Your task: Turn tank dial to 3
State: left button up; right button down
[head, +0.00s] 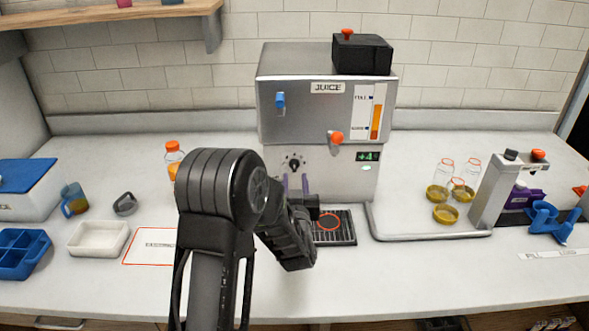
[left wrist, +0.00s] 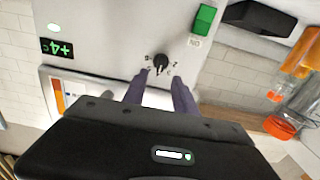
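The grey juice machine (head: 325,130) stands at the middle back of the counter. Its black tank dial (head: 293,163) is on the lower front panel, left of a green display (head: 367,156) reading +4. The dial (left wrist: 160,63) also shows in the left wrist view with small marks around it, too blurred to read. My left gripper (head: 295,180) is just in front of and below the dial in the head view. In the left wrist view its two purple fingers (left wrist: 159,82) are apart, with nothing between them and the dial just beyond their tips. My right gripper is not in view.
An orange-handled tap (head: 336,137) juts out right of the dial, above a black drip grate (head: 335,228). An orange bottle (head: 174,158) stands left of the machine. Glass jars (head: 444,172) and a grey stand (head: 497,190) are at the right.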

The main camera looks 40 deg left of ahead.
aim_at(294, 166)
pick_arm(q)
jog(key=p+x, duration=0.1)
jog(key=x, duration=0.4)
jog(key=shift+w+a, duration=0.25)
jog(key=shift+c, duration=0.4)
grip_shut()
